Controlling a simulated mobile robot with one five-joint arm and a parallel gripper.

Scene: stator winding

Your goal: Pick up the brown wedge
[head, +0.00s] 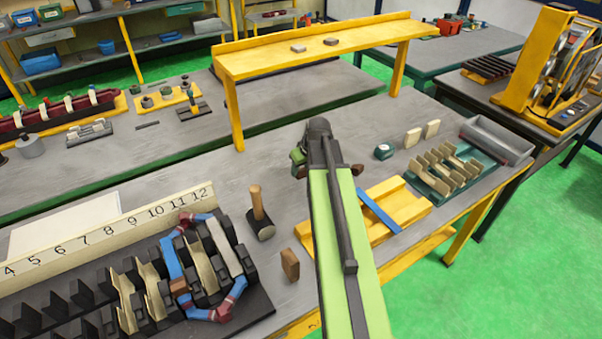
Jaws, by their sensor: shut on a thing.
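My green arm reaches from the bottom edge to the middle of the grey workbench. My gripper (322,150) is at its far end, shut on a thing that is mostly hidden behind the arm. A reddish-brown piece (357,170) shows just right of the gripper, and a similar brown bit shows on its left, beside a small green part. I cannot tell whether these are one piece, or whether this is the brown wedge. A separate brown wooden block (290,265) stands upright on the bench, left of my arm and apart from the gripper.
The stator (215,265) with blue and red coils lies left, before a numbered rail (105,232). A mallet (260,215) stands beside it. Right of my arm are a yellow fixture (405,200) with a blue strip and a green slotted tray (435,187). A yellow shelf (300,50) spans behind.

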